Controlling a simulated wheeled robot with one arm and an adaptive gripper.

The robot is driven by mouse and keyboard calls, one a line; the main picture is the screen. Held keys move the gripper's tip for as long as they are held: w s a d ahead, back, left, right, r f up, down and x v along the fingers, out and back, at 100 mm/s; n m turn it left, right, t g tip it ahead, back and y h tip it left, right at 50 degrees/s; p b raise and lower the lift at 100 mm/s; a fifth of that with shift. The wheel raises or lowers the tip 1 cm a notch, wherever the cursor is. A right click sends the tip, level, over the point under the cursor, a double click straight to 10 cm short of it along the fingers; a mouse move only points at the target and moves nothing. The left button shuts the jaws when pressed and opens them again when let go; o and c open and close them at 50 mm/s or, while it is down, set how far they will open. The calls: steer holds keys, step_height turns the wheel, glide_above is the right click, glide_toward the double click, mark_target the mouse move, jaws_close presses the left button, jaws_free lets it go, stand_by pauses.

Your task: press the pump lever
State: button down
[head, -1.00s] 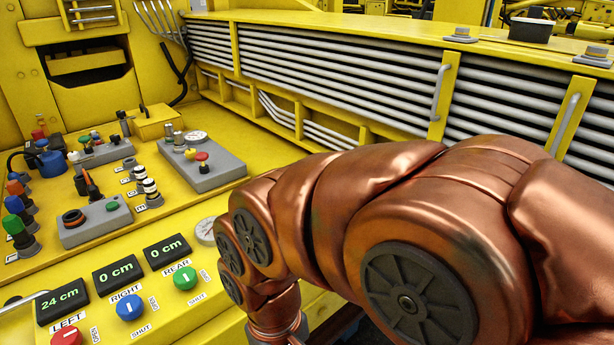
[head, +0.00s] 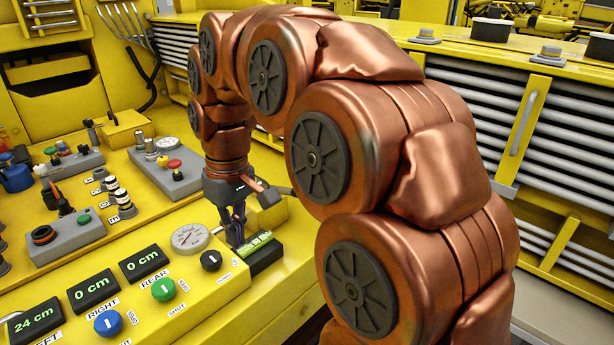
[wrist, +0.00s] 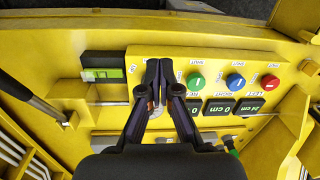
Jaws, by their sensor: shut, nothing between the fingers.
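A lever with a black handle (wrist: 14,84) and a thin grey rod shows at the left of the wrist view. It looks like the pump lever, though no label on it can be read. In the head view I cannot make it out; my arm covers that side. My gripper (head: 237,236) is shut and empty, pointing down over the yellow panel beside a black box with a green display (head: 264,246). In the wrist view my gripper (wrist: 159,68) is between that box and the green knob (wrist: 195,81), clear of the lever.
A round gauge (head: 190,237) and a black knob (head: 211,260) are close to my gripper. Displays reading 24 cm (head: 36,319) and 0 cm (head: 93,290) line the panel. A grey control box (head: 171,171) stands behind. Pipe-covered yellow walls rise at the back and right.

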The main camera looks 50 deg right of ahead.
steer(key=w+d+r, duration=0.2)
steer(key=d+r, duration=0.1)
steer(key=d, duration=0.6)
steer(key=w+d+r+t+p, duration=0.1)
steer(key=w+d+r, duration=0.1)
steer(key=d, duration=0.6)
steer(key=w+d+r+m+t, duration=0.1)
steer(key=d+r, duration=0.4)
steer(key=d, duration=0.4)
steer(key=shift+w+d+p, duration=0.3)
steer(key=shift+w+p, duration=0.1)
steer(key=b, duration=0.7)
glide_toward(289, 191)
steer(key=shift+s+d+f, duration=0.1)
steer(key=shift+s+d, duration=0.15)
steer(key=shift+s, duration=0.45)
steer(key=shift+s+d, duration=0.25)
steer(key=shift+s, duration=0.45)
steer(key=shift+s+a+f+p, duration=0.15)
steer(key=shift+s+f+p, duration=0.1)
steer(key=shift+f, duration=0.4)
steer(key=shift+s+a+f+p, duration=0.1)
steer(key=shift+s+f+p, duration=0.1)
steer(key=shift+f, duration=0.45)
steer(key=shift+s+a+f+p, duration=0.15)
steer(key=shift+f+p, duration=0.1)
steer(key=shift+f, duration=0.4)
steer(key=shift+f, duration=0.15)
